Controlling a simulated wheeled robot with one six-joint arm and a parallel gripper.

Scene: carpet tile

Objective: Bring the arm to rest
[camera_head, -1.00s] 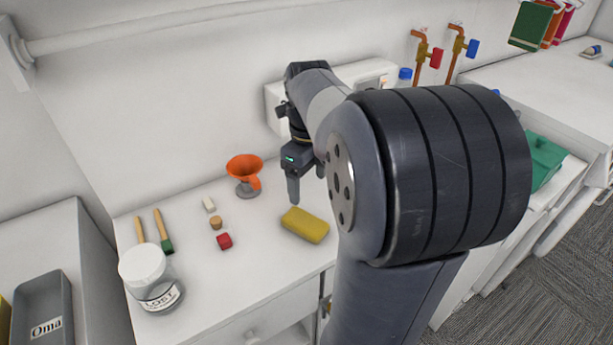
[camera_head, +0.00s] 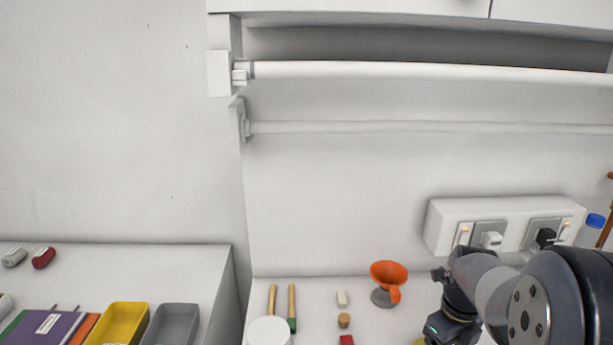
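My arm (camera_head: 540,300) shows at the lower right of the head view, bent over the white counter (camera_head: 365,320). Its wrist (camera_head: 452,328) points down just right of an orange funnel (camera_head: 390,276) on a grey stand. My gripper's fingers are below the picture's bottom edge, so whether they are open or shut is hidden. A bit of a yellow thing (camera_head: 419,342) shows at the bottom edge beside the wrist.
Two wooden-handled brushes (camera_head: 291,305), a white-lidded jar (camera_head: 268,331), a cork (camera_head: 344,321) and a red block (camera_head: 346,340) stand left of the funnel. A socket box (camera_head: 436,228) is on the wall behind the arm. Yellow (camera_head: 118,324) and grey (camera_head: 172,325) trays lie on the left counter.

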